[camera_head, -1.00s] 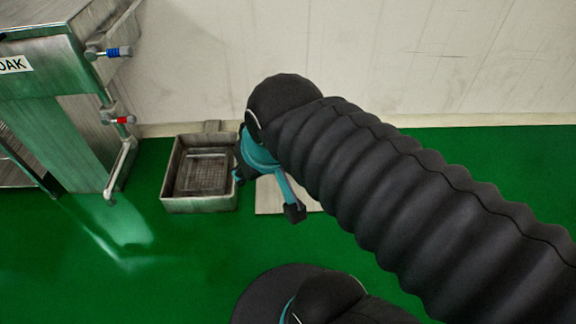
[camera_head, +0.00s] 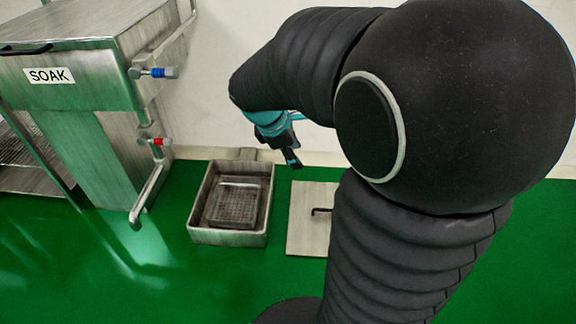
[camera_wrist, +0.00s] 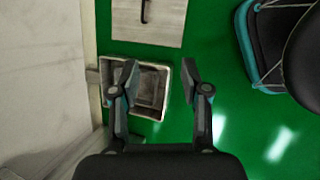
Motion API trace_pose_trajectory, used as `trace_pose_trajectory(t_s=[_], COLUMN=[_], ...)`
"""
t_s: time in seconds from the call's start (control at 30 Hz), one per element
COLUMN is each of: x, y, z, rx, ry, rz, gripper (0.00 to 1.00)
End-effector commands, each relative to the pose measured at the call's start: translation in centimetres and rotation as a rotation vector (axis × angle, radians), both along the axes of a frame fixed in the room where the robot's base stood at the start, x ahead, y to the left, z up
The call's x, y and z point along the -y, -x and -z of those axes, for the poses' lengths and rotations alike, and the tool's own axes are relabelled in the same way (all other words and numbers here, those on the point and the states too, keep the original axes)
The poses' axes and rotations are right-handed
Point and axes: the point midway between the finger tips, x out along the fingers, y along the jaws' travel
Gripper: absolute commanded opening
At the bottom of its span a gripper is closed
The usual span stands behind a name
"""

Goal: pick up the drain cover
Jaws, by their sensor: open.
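The drain cover (camera_head: 301,232) is a flat, pale square plate with a dark bent handle, lying on the green floor. My arm hides its right side in the head view. In the wrist view the cover (camera_wrist: 170,25) is at the top, cut off by the edge, with its handle in sight. My gripper (camera_head: 291,157) hangs above the floor near the wall, behind the cover in the picture. In the wrist view my gripper (camera_wrist: 160,77) is open and empty, its fingers over the sunken drain box, apart from the cover.
The metal drain box (camera_head: 195,215) with a grated basket (camera_head: 236,205) inside is left of the cover. A steel SOAK tank (camera_head: 90,75) with blue and red valves (camera_head: 158,142) stands further left. The white wall (camera_wrist: 55,80) is close to my gripper. Green floor is clear in front.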

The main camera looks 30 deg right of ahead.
Motion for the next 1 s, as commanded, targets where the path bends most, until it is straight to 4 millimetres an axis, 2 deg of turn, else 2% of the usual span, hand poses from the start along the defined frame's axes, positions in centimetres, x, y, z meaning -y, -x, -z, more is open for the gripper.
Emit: trace_pose_trajectory(t_s=[0.03,0.2,0.37,0.57,0.87,1.0], x=[0.9,3.9,6.7,9.9,14.2,15.9], y=[-1.2,-4.8,-7.9,-11.3,-14.9,-15.7], z=[1.8,6.2,11.0,17.9,30.2,36.6], rx=[-0.066,-0.287,-0.507,-0.797,-1.249,-1.463], ry=[0.034,0.141,0.218,0.285,0.323,0.315], rz=[-0.066,-0.310,-0.538,-0.826,-1.260,-1.464], gripper=[0.46,0.46,0.46,0.46,0.46,0.46])
